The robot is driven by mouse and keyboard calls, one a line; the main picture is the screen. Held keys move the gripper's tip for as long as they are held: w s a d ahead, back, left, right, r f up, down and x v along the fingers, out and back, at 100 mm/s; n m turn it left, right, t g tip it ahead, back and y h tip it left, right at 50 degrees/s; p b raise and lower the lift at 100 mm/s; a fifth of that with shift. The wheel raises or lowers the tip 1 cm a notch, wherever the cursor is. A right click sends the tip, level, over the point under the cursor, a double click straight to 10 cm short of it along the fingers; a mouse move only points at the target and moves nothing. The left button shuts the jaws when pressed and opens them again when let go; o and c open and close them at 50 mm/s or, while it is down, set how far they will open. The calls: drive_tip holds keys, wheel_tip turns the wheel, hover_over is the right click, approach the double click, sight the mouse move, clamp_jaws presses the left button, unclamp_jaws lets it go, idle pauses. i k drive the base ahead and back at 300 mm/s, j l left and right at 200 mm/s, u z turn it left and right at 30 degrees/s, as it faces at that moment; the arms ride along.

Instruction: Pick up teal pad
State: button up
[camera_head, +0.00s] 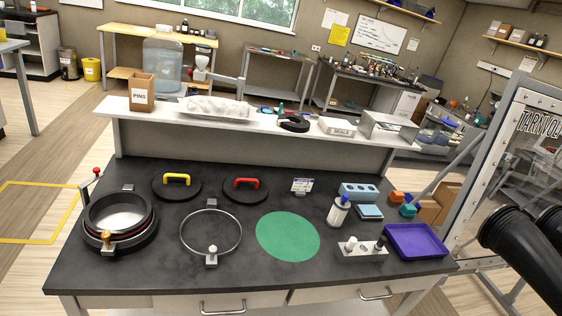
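A small, flat, light teal-blue square pad (369,212) lies on the dark bench top, right of centre. A large flat green disc (287,236) lies to the left. My gripper is not in view.
A purple tray (437,253) and a white holder with knobs (362,250) stand in front of the pad. Left are a clamp ring (211,232), two handled lids (177,186) and a round port (119,217). A raised shelf (330,134) runs behind; a framed panel stands right.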

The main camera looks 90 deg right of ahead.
sight(406, 210)
drive_tip(key=z, duration=3.35)
